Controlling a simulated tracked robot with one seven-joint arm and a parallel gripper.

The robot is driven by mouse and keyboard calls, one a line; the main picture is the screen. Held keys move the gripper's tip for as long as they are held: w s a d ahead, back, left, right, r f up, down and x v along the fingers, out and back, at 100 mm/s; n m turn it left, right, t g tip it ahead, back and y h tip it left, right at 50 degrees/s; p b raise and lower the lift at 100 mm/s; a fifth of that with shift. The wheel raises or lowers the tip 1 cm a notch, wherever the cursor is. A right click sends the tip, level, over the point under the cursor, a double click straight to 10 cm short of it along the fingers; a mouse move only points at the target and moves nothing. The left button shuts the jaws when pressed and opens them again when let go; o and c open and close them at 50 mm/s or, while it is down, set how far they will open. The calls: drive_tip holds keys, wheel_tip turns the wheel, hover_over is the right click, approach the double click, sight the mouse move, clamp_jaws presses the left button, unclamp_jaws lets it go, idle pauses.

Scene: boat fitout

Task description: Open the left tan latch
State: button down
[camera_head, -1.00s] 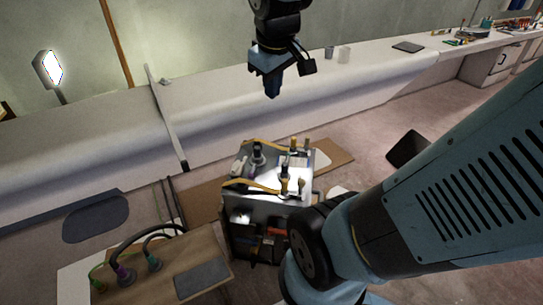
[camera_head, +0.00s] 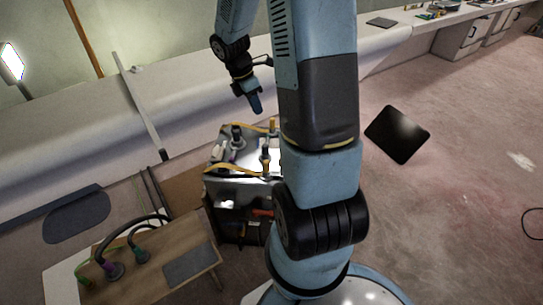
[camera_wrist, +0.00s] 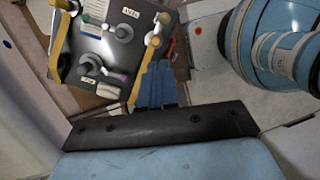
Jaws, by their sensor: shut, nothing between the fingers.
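A metal-topped box (camera_head: 222,189) stands in the middle of the head view. Two tan latches with long arms lie on its top: a nearer one (camera_head: 225,170) and a farther one (camera_head: 240,136). In the wrist view, one tan latch (camera_wrist: 55,45) runs along the box's left edge and the other (camera_wrist: 145,62) along its right edge. I cannot tell which is the left one. My gripper (camera_head: 256,106) is above the far side of the box, apart from it, pointing down. In the wrist view its blue fingers (camera_wrist: 157,85) are together and empty, beside the right-edge latch.
Grey and dark knobs with labels stand on the box top (camera_wrist: 105,35). A wooden table (camera_head: 150,262) with cables is at the lower left. A long white bench (camera_head: 185,105) runs behind. A dark panel (camera_head: 397,134) lies on the open floor at right.

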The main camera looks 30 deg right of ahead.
drive_tip(key=w+d+f+n+g, duration=0.1)
drive_tip(key=f+n, duration=0.5)
drive_tip(key=f, duration=0.7)
drive_tip(key=shift+d+f+g+y, duration=0.3)
drive_tip(key=shift+d+g, duration=0.2)
drive_tip(key=shift+d, duration=0.5)
drive_tip(key=x, duration=1)
drive_tip(key=shift+a, duration=0.15)
drive_tip(key=shift+s+d+r, duration=0.1)
drive_tip(key=shift+d, duration=0.1)
